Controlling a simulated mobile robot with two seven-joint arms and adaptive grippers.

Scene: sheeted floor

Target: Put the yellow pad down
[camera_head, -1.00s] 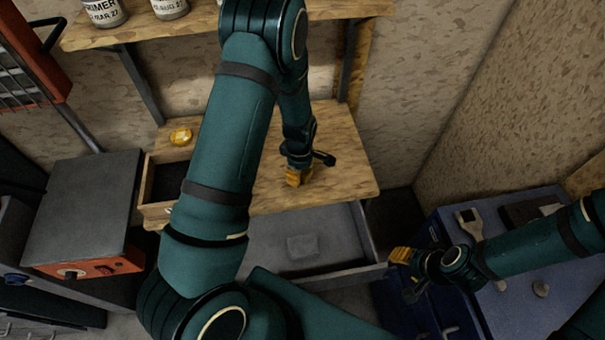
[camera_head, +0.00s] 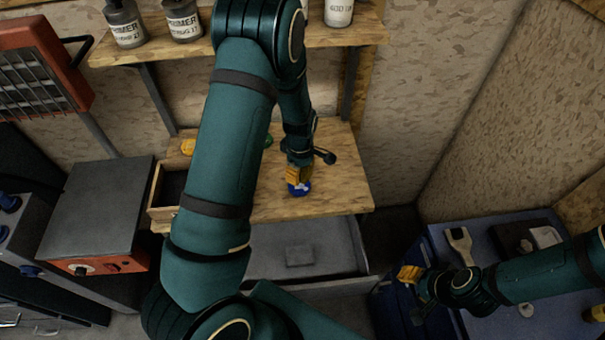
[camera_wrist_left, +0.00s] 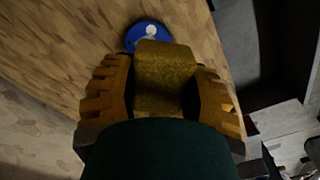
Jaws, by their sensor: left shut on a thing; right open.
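The yellow pad (camera_wrist_left: 165,78) is between the fingers of my left gripper in the left wrist view. My left gripper (camera_wrist_left: 163,95) is shut on it, over the wooden worktop (camera_head: 335,185). In the head view this gripper (camera_head: 299,174) shows as orange fingers, and I cannot tell the pad apart from them. A round blue thing with a pale mark (camera_head: 299,188) is on the worktop just below the gripper. It also shows beyond the pad in the left wrist view (camera_wrist_left: 148,33). My right gripper (camera_head: 410,276) is open and empty, near the blue cabinet's left edge.
A yellow item (camera_head: 187,146) and a green item (camera_head: 268,140) lie at the worktop's back, partly behind my left arm. An open grey drawer (camera_head: 300,257) is below the worktop. Bottles stand on the shelf (camera_head: 235,40) above. A scraper (camera_head: 460,243) lies on the blue cabinet (camera_head: 440,250).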

